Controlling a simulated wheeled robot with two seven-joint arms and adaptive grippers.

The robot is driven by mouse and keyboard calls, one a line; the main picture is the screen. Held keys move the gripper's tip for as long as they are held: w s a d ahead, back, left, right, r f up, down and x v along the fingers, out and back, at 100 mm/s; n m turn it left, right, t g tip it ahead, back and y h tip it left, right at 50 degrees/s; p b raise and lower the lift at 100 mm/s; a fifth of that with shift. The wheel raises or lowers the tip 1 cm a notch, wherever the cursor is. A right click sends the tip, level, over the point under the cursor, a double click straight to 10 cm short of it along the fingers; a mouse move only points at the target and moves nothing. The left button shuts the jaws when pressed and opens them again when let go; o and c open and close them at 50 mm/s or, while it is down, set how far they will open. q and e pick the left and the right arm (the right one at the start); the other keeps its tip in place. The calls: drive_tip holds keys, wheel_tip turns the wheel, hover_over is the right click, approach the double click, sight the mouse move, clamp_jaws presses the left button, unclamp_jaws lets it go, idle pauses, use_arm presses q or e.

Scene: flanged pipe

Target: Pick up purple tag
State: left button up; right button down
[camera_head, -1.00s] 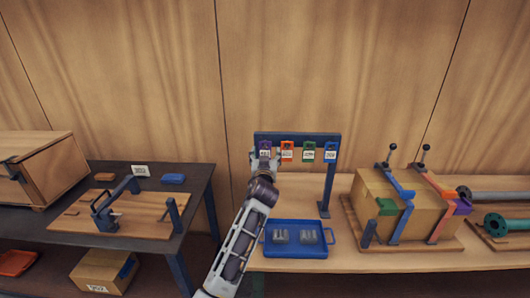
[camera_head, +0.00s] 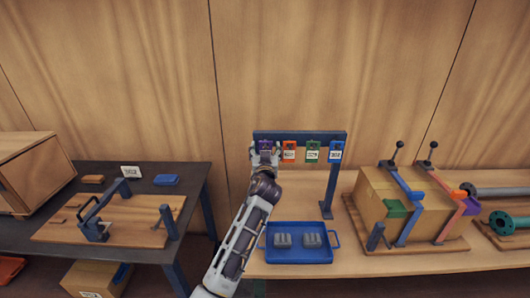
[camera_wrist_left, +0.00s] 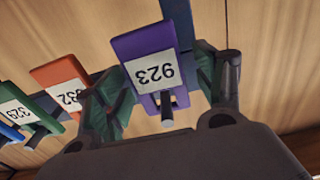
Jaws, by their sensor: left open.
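The purple tag (camera_wrist_left: 152,48) carries a white label reading 923, upside down in the left wrist view. It hangs at the left end of the blue rack (camera_head: 300,136), and only its top (camera_head: 265,143) shows in the head view behind my gripper. My left gripper (camera_head: 265,152) is open, with its fingers on either side of the tag. In the left wrist view the fingers (camera_wrist_left: 165,95) stand apart, and I cannot tell whether they touch the tag.
Orange (camera_head: 289,151), green (camera_head: 313,151) and blue (camera_head: 336,151) tags hang to the right on the same rack. A blue tray (camera_head: 297,257) with two grey pieces stands in front. A clamped wooden box (camera_head: 385,205) is to the right. A dark table (camera_head: 190,197) is at left.

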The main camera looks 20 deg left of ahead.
use_arm(q)
drive_tip(key=shift+s+d+r, duration=0.1)
drive_tip(key=shift+s+r, duration=0.05)
drive_tip(key=c, duration=1)
drive_tip(key=shift+o, duration=0.2)
drive_tip(key=shift+a, duration=0.2)
